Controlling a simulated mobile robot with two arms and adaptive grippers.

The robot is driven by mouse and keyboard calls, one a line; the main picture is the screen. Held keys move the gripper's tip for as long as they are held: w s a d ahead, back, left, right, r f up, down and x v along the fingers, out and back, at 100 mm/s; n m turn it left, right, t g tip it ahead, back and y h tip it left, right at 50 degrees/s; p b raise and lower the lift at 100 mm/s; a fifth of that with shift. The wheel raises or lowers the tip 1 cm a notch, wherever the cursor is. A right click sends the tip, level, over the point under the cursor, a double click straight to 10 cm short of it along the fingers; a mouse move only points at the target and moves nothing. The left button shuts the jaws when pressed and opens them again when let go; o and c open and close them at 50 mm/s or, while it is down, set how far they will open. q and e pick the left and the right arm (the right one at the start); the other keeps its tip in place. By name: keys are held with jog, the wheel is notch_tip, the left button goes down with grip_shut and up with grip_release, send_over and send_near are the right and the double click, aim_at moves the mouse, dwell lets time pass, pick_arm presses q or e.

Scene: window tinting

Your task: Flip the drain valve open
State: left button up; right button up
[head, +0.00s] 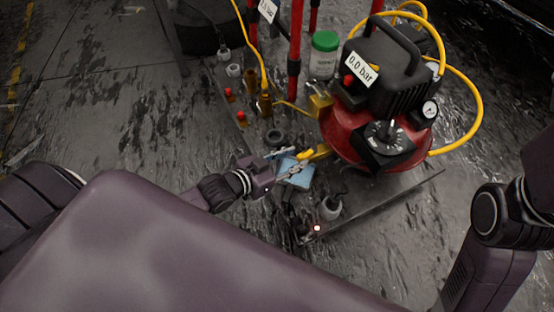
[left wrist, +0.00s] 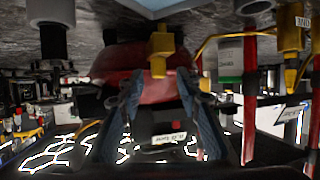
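The red compressor (head: 345,135) stands on a tray on the floor, with a black top, a knob and a gauge. A yellow valve part (head: 315,153), apparently the drain valve, sticks out low on the tank's left side. It also shows in the left wrist view (left wrist: 161,50), where the picture is upside down. My left gripper (head: 293,162) is just left of this valve. Its two fingers (left wrist: 160,78) are spread and empty, with the valve ahead and in line with the gap; contact cannot be told. My right arm shows at the right edge, but its gripper is not in view.
A label on the compressor (head: 361,70) reads 0.0 bar. A green-lidded jar (head: 324,56), red posts (head: 294,62) and yellow hose (head: 468,85) surround the compressor. Small fittings stand on the left; the floor farther left is clear.

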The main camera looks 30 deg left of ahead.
pick_arm(q)
jog(key=v, duration=0.9)
jog(key=shift+f, duration=0.1)
